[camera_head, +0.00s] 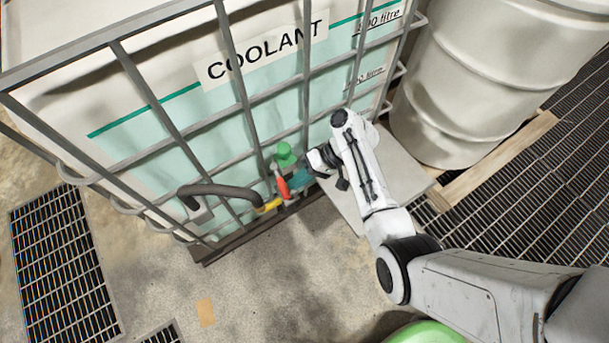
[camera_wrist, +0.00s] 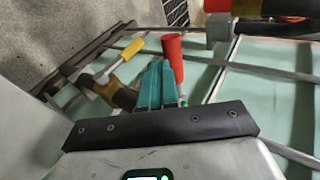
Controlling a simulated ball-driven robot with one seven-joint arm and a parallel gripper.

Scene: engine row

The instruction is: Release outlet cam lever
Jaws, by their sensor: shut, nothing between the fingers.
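The caged coolant tank (camera_head: 180,110) has an outlet low on its front. A red handle (camera_head: 281,187) and a yellow-tipped lever (camera_head: 268,206) are there. In the wrist view, the red handle (camera_wrist: 173,58) stands just beyond my fingertips, and the yellow-tipped lever (camera_wrist: 132,50) slants from a brass-coloured fitting (camera_wrist: 124,96) to their left. My gripper (camera_head: 299,179) is right of the red handle in the head view. Its teal fingers (camera_wrist: 158,82) are shut and empty. They overlap the handle's lower part in the wrist view; I cannot tell whether they touch it.
Grey cage bars (camera_head: 240,90) surround the tank close to my gripper. A dark hose (camera_head: 220,190) curves left of the outlet. A green cap (camera_head: 286,155) is just above it. A white drum (camera_head: 480,80) stands on a wooden pallet (camera_head: 500,160) to the right. Floor in front is open.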

